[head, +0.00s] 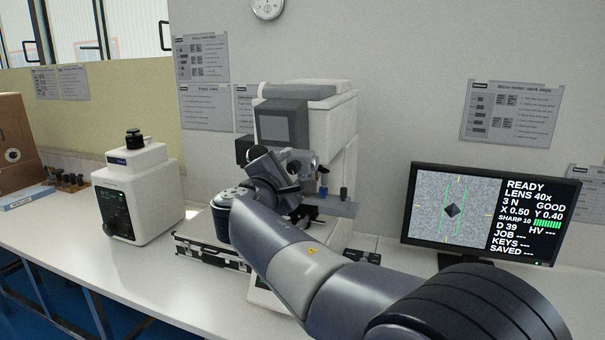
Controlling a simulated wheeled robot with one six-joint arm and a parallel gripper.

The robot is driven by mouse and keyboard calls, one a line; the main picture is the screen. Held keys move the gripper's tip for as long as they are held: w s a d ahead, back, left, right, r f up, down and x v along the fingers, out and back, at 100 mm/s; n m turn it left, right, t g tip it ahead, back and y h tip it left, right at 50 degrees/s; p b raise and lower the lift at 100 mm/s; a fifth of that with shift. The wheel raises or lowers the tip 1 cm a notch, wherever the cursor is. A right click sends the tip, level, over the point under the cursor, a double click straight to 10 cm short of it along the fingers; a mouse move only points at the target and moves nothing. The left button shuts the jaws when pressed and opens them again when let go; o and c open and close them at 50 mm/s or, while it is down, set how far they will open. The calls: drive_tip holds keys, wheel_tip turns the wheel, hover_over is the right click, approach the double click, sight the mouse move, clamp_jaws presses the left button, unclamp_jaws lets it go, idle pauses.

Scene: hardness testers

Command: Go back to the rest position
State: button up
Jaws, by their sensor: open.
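My arm reaches from the lower right to the front of the large hardness tester (345,120). My gripper (301,212) is mostly hidden by my own arm, by the tester's stage (335,208); its dark end shows only in part. It is open, and I see nothing held in it. Whether it touches the tester I cannot tell. The tester's turret (300,162) and a blue-banded objective (323,191) show just above the stage.
A monitor (425,200) stands at the right, reading READY, LENS 40x. A smaller white machine (155,185) with a black knob stands left. A metal-edged case (190,246) lies under my arm. A cardboard box (14,140) is far left. Bare bench lies front left.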

drive_tip(key=m+b, duration=0.3)
drive_tip(key=m, duration=0.4)
drive_tip(key=m+b, duration=0.1)
drive_tip(key=m, duration=0.2)
drive_tip(key=shift+m+b, duration=0.3)
drive_tip(key=shift+r+m, duration=0.1)
drive_tip(key=shift+m, duration=1.5)
